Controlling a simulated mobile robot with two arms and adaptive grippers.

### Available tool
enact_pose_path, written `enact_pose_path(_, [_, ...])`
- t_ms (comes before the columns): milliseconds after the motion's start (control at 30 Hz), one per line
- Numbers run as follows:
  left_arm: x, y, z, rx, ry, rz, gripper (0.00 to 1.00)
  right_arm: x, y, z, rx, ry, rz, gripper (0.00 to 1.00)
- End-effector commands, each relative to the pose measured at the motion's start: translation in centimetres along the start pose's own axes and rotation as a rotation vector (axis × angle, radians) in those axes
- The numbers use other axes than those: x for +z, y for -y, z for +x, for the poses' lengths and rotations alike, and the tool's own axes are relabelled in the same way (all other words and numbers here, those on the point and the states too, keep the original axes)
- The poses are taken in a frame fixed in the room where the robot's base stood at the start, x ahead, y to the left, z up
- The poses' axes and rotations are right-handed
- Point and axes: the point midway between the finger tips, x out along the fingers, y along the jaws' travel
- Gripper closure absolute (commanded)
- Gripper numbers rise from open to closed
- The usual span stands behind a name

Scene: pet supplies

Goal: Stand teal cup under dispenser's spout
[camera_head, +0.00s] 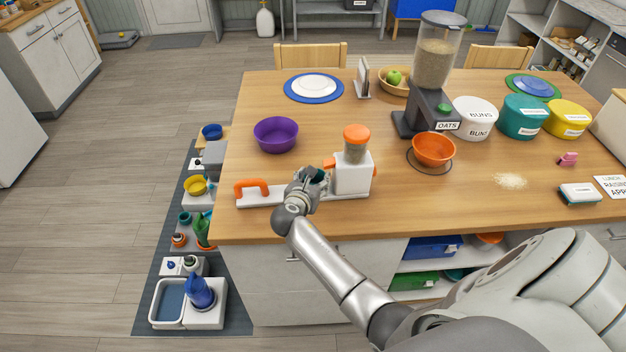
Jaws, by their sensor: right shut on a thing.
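A small white dispenser (352,174) with an orange-lidded clear hopper stands on the table. Its orange spout (329,163) points left over a white base board with an orange handle (252,186). My right gripper (312,180) is at this board, just left of the dispenser body and by the spout. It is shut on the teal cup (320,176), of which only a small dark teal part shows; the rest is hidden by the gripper. I cannot tell whether the cup touches the board. My left gripper is not in view.
A purple bowl (276,134) stands behind and left. A large oats dispenser (435,70) with an orange bowl (433,151) stands to the right. Labelled tubs, spilled oats (510,180) and a sponge-like block (580,193) are farther right. The table's front edge is close to my arm.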

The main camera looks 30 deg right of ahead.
Motion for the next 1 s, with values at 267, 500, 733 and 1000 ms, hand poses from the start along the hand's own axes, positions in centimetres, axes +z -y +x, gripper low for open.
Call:
enact_pose_path(267, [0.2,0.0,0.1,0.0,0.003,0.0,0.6,-0.3,0.0,0.1,0.0,-0.001,-0.001,0.37])
enact_pose_path(500, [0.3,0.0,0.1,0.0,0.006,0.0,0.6,-0.3,0.0,0.1,0.0,0.0,-0.001,0.37])
enact_pose_path(733, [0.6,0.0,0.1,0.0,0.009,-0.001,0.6,-0.2,-0.1,-1.4,0.001,-0.001,-0.001,0.37])
enact_pose_path(1000, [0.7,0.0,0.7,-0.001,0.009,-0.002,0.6,-0.2,0.0,-6.2,0.002,-0.002,0.002,0.37])
